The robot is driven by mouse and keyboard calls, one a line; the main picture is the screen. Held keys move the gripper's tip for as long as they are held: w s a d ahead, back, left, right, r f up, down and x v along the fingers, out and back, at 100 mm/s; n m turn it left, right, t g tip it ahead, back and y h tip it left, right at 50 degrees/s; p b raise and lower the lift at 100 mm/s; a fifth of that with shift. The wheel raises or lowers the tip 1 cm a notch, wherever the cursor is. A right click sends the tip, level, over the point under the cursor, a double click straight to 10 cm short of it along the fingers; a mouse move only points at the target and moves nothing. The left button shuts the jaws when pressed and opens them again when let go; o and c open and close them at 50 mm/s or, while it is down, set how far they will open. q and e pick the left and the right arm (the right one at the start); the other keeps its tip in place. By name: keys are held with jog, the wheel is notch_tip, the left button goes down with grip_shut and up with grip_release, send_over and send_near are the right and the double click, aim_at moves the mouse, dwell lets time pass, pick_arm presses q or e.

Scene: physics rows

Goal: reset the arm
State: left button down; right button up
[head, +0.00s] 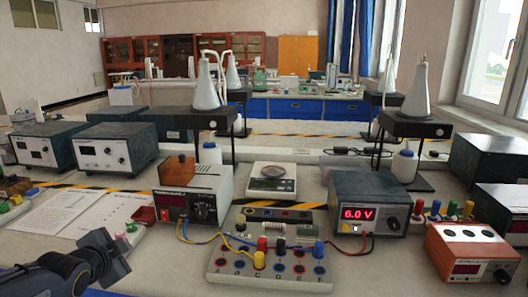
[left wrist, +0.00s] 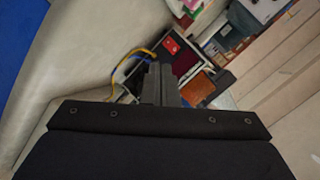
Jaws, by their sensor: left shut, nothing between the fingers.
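My left arm comes in at the lower left of the head view, and its dark gripper (head: 105,258) is over the near left part of the bench. In the left wrist view the two fingers (left wrist: 160,84) are together with nothing between them. The gripper is to the left of the white terminal board (head: 270,284) and apart from it. My right arm and gripper are not in view.
A power supply reading 6.0 V (head: 368,205) is wired to the terminal board. Bare bench shows between my arm and the board.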

pick_arm(q)
jog(key=s+d+f+n+g+h, duration=0.2)
jog(key=s+d+n, duration=0.2)
jog(key=s, duration=0.5)
jog(key=s+d+f+n+g+h, duration=0.1)
jog(key=s+d+f+n+g, duration=0.25)
jog(key=s, duration=0.55)
jog(key=s+d+f+n+g+h, duration=0.1)
jog(key=s+d+f+n+h, duration=0.1)
jog(key=s+d+n, duration=0.55)
notch_tip(320, 180, up, 15)
jog(key=s+a+m+p, duration=0.1)
jog(key=m+p, duration=0.2)
jog(key=p, duration=1.1)
jog(key=shift+s+a+f+p, duration=0.15)
jog(key=shift+s+a+p, duration=0.1)
jog(key=shift+p, duration=0.15)
